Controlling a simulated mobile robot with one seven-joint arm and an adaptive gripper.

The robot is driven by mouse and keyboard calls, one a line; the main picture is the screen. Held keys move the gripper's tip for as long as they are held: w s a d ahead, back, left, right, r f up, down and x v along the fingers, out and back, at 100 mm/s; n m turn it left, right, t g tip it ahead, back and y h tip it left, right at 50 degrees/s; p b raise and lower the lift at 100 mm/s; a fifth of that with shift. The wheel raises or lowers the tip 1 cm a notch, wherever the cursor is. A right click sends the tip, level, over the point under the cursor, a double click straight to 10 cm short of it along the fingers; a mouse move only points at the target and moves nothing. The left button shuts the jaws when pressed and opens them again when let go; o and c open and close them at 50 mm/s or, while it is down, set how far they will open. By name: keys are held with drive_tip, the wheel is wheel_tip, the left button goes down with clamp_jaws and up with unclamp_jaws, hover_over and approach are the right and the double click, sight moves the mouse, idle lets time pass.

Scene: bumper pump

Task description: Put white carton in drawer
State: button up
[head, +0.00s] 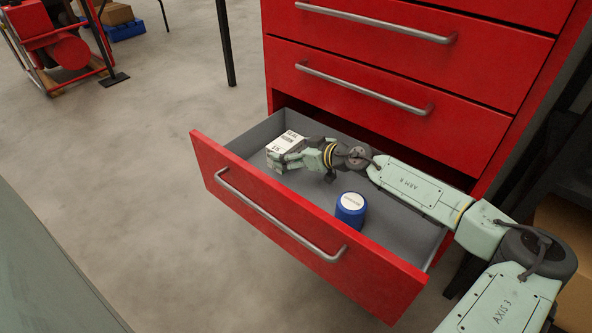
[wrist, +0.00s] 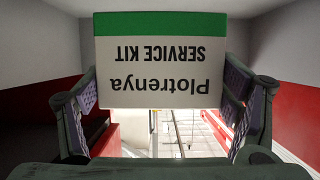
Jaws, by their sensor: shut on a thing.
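The white carton (head: 286,146) is in my gripper, over the left part of the open drawer (head: 255,196) in the head view. In the wrist view the carton (wrist: 160,70) fills the upper middle, with a green band and upside-down "Plotrenya SERVICE KIT" lettering. My gripper (head: 303,157) is shut on it; in the wrist view a finger shows on each side of the carton. The drawer is the lowest one in view and is pulled well out. I cannot tell whether the carton touches the drawer floor.
A blue round container (head: 350,210) with a white top stands in the drawer, right of my gripper. The closed upper drawers (head: 370,85) of the red cabinet rise behind. Bare drawer floor shows around the container. A grey-green surface (head: 45,270) lies at lower left.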

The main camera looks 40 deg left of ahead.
wheel_tip(320, 180, down, 4)
drive_tip(key=shift+f+b, duration=0.15)
drive_tip(key=shift+b, duration=0.7)
drive_tip(key=o, duration=1.3)
drive_tip(key=shift+o, duration=0.2)
drive_tip(key=p+v, duration=0.4)
drive_tip(key=v, duration=0.8)
